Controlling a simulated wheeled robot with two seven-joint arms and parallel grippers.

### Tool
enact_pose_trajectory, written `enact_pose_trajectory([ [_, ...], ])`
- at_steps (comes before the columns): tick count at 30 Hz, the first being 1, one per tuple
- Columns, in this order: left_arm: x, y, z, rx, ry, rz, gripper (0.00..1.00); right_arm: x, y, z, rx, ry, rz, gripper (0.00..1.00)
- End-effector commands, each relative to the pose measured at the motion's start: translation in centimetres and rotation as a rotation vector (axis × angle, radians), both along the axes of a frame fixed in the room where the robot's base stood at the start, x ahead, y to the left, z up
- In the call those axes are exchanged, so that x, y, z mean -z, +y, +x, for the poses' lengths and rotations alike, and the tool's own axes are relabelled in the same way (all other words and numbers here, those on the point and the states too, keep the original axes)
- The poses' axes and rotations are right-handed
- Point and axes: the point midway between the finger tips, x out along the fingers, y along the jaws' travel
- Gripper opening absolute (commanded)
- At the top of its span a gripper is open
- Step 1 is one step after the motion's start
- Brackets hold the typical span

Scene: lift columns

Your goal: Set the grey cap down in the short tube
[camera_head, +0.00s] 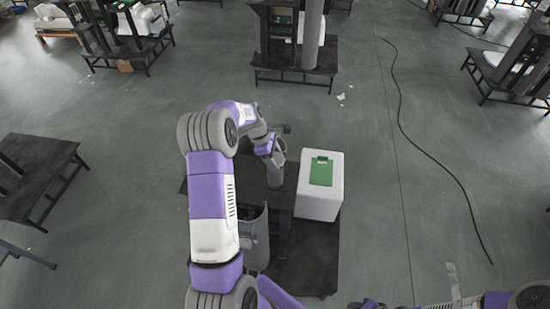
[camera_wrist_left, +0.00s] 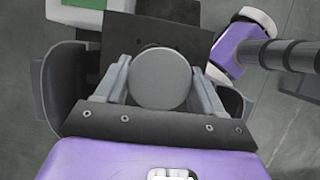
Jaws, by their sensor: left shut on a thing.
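In the left wrist view the grey cap (camera_wrist_left: 160,78) is a round, flat-faced disc seen end-on between the two fingers of my left gripper (camera_wrist_left: 160,88). The fingers touch it on both sides. In the head view my left gripper (camera_head: 274,158) is over the black table (camera_head: 250,180), with a grey cylinder (camera_head: 275,177) at its fingertips. I cannot tell there whether this cylinder is the cap, the short tube or both. The short tube is not clearly seen; the gripper and cap hide what lies under them. My right gripper cannot be made out at the lower right.
A white box (camera_head: 318,207) with a green panel (camera_head: 321,171) stands close to the right of my left gripper. A dark lower platform (camera_head: 300,270) lies in front of it. Another station (camera_head: 295,72) stands farther back. A cable (camera_head: 420,150) runs along the open floor at right.

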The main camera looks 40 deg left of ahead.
Motion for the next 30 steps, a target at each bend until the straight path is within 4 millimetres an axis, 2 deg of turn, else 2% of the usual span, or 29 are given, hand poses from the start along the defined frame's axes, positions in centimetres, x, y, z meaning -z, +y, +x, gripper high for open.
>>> enact_pose_trajectory([
  [12, 0.2, 0.02, 0.0, 0.0, 0.0, 0.0, 0.39, 0.06, 0.0, 0.0, 0.0, 0.0, 0.0, 0.45],
  [13, 0.2, 0.02, 0.0, 0.0, 0.0, 0.0, 0.71, 0.06, 0.0, 0.0, 0.0, 0.0, 0.0, 0.45],
  [18, 0.2, 0.02, 0.0, 0.0, 0.0, 0.0, 0.97, 0.05, 0.0, 0.0, 0.0, 0.0, 0.0, 0.45],
  [30, -0.2, 0.02, -0.01, 0.0, 0.0, 0.0, 0.98, -0.28, 0.0, 0.0, 0.0, 0.0, 0.0, 0.45],
])
